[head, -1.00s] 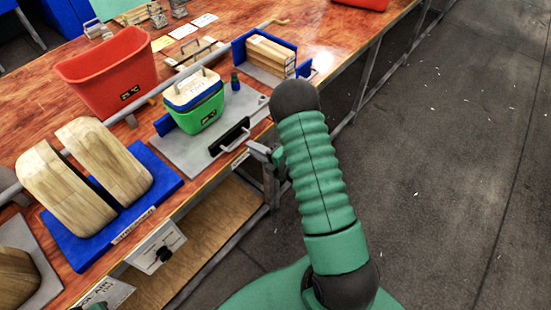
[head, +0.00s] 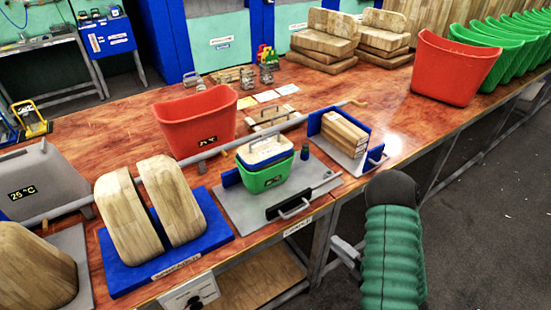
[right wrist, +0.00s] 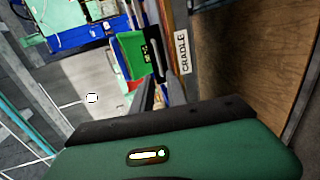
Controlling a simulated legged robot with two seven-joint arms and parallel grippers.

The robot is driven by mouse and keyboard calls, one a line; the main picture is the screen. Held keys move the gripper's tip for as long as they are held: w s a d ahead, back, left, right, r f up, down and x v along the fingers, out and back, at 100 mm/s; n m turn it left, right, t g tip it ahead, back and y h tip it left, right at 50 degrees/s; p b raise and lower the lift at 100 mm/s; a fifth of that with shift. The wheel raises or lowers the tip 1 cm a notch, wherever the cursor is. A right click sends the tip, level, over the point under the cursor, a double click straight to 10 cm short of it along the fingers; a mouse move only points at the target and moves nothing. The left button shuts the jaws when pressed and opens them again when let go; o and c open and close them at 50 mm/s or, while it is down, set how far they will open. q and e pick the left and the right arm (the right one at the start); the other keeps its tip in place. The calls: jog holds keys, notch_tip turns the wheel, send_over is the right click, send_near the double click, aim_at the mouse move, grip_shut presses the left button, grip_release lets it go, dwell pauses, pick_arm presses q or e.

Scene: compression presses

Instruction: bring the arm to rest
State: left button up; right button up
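My right arm enters the head view at the lower right, with its dark joint and green ribbed sleeve in front of the table edge. My right gripper (head: 346,250) shows as grey fingers at the left side of that sleeve, apart from the table and mostly hidden by the arm. In the right wrist view, its two dark fingers (right wrist: 159,80) stand apart with a gap between them, and nothing is held. A green container (right wrist: 131,55) shows beyond them. My left gripper is in neither view.
The wooden table (head: 370,100) carries a red bin (head: 197,120), a green container (head: 264,179), wooden blocks on a blue base (head: 215,228), and a blue holder with a wooden block (head: 344,133). More bins stand at the back right. Open floor (head: 480,215) lies right of the table.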

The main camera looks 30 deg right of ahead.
jog(key=w+a+m+g+h+p, duration=0.2)
jog(key=w+a+m+g, duration=0.1)
jog(key=w+m+g, duration=0.4)
jog(key=s+a+r+m+g+p, duration=0.1)
jog(key=s+a+r+m+g, duration=0.1)
jog(key=a+m, duration=0.4)
jog(key=s+a+r+m+g+y, duration=0.1)
jog(key=s+a+r+m+g, duration=0.2)
jog(key=s+a, duration=0.4)
jog(key=a+m+g, duration=0.1)
jog(key=a+m, duration=0.1)
jog(key=a, duration=0.1)
jog(key=shift+r+m+p, duration=0.35)
jog(key=shift+m, duration=0.05)
jog(key=shift+a, duration=0.2)
